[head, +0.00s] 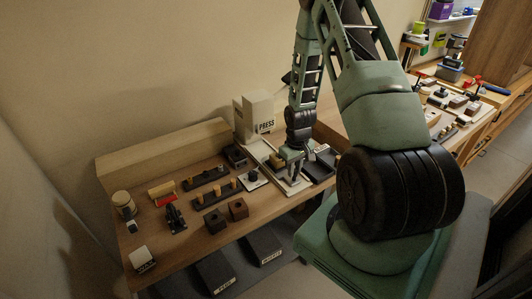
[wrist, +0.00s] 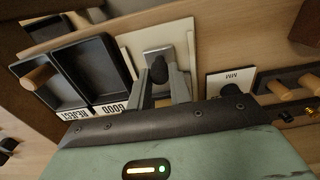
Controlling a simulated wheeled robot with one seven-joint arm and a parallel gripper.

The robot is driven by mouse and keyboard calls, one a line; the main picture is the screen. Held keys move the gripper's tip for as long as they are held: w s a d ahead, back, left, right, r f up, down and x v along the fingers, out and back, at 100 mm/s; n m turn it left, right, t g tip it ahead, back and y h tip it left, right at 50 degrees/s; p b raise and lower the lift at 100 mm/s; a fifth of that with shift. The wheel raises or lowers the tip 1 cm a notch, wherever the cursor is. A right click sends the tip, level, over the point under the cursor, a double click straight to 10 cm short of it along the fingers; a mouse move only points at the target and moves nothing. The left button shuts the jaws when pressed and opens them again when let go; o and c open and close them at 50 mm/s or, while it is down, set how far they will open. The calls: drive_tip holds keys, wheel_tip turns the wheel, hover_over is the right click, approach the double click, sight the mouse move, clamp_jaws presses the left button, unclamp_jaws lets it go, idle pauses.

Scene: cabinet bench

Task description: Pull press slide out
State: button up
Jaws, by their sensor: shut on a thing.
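The press (head: 254,118) is a pale box labelled PRESS at the back of the bench, with a long white base plate (head: 262,153) running forward from it. In the wrist view, the press slide is a grey plate (wrist: 154,52) on the white base (wrist: 132,42), with a dark round knob (wrist: 159,72) near its front. My gripper (wrist: 164,92) has its two fingers on either side of the knob and is shut on it. In the head view my gripper (head: 294,176) is low over the front part of the base; the knob is hidden there.
A black two-part tray labelled GOOD and REJECT (wrist: 77,75) lies beside the base, with a wooden peg (wrist: 38,77) in the REJECT part. A gauge marked MM (wrist: 231,84) and a peg rack (wrist: 276,94) stand on the other side. Bins (head: 264,247) sit below the bench.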

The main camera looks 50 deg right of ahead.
drive_tip(key=shift+s, duration=0.3)
drive_tip(key=shift+s+a, duration=0.2)
drive_tip(key=shift+s, duration=0.4)
drive_tip(key=o, duration=0.7)
drive_tip(key=shift+r, duration=0.15)
wheel_tip(320, 180, up, 7)
drive_tip(key=p, duration=0.5)
drive_tip(key=shift+p, duration=0.3)
